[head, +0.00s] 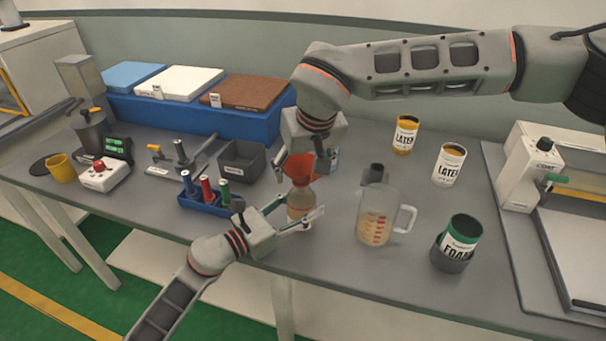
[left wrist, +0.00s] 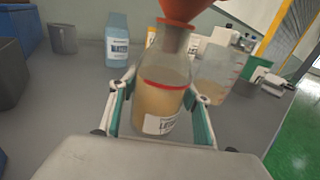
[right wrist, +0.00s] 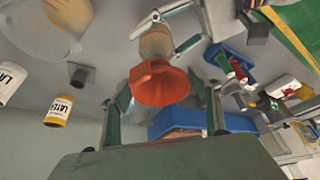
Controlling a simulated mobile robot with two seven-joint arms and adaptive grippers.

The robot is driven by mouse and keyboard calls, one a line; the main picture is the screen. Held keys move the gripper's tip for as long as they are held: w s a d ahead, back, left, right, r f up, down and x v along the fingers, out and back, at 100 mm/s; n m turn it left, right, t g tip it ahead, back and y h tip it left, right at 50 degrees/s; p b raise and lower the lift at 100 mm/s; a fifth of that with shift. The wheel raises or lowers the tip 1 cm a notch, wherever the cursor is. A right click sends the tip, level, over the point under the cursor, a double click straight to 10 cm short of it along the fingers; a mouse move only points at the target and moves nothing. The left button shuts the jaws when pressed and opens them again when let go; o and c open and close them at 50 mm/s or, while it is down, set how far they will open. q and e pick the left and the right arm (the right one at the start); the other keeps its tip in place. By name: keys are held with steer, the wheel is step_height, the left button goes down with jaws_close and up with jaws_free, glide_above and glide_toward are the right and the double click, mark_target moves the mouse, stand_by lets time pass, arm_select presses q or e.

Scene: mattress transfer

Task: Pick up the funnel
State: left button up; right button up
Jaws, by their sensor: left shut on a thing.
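The orange-red funnel (head: 301,168) sits in the mouth of a clear bottle of tan liquid (head: 299,211). In the left wrist view, the funnel (left wrist: 180,10) rises from the bottle neck. My left gripper (head: 301,207) is shut on the bottle body, with one finger on each side. My right gripper (head: 313,148) is just above and behind the funnel. In the right wrist view, the funnel (right wrist: 158,84) lies between the spread fingers of my right gripper (right wrist: 166,93), with gaps at both sides. The right fingertips are mostly hidden in the head view.
A measuring jug (head: 378,217) stands right of the bottle. A blue rack (head: 214,207) with several coloured tubes and a dark grey bin (head: 242,161) are to the left. Latex cans (head: 405,135) stand behind.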

steer(key=c, duration=0.4)
steer(key=shift+r, duration=0.1)
steer(key=shift+r, duration=4.85)
arm_select(q)
steer(key=o, duration=1.5)
steer(key=shift+o, duration=0.2)
steer(key=shift+s+a, duration=0.1)
